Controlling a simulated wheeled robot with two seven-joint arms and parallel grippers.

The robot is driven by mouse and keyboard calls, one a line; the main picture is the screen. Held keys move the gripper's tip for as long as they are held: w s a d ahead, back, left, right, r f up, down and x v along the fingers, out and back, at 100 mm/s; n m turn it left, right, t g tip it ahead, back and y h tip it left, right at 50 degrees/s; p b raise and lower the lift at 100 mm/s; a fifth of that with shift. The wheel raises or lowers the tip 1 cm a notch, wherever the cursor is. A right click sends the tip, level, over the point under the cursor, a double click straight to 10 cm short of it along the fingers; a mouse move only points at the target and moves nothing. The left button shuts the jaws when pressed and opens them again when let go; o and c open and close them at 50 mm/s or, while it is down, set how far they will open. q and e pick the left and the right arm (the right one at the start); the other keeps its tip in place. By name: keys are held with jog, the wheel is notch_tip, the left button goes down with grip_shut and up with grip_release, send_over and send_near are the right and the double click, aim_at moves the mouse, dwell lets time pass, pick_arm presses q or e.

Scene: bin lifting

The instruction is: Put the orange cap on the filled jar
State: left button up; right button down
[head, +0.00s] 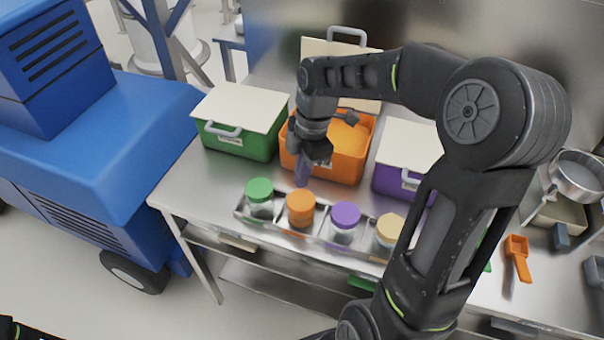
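The orange cap (300,202) sits on top of the second jar from the left in the metal tray, and it looks level. The jar body (301,222) below it looks orange inside, but it is small and partly hidden by the cap. My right gripper (303,180) points down just above and behind this cap, in front of the orange bin (345,164). It appears apart from the cap. Its narrow fingers overlap in this view, so I cannot tell how far they are open. My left gripper is not in view.
The tray (277,231) also holds jars with green (259,189), purple (346,214) and tan (391,228) caps. Closed green (240,118) and purple (408,157) bins flank the open orange one. An orange scoop (518,255) lies at right. My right arm hides part of the table.

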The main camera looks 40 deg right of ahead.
aim_at(300, 200)
jog(key=shift+f+b, duration=2.2)
jog(key=shift+f, duration=0.7)
jog(key=shift+r, duration=0.1)
notch_tip(300, 200, up, 7)
jog(key=p, duration=0.5)
jog(key=shift+s, duration=0.1)
dwell(0.3)
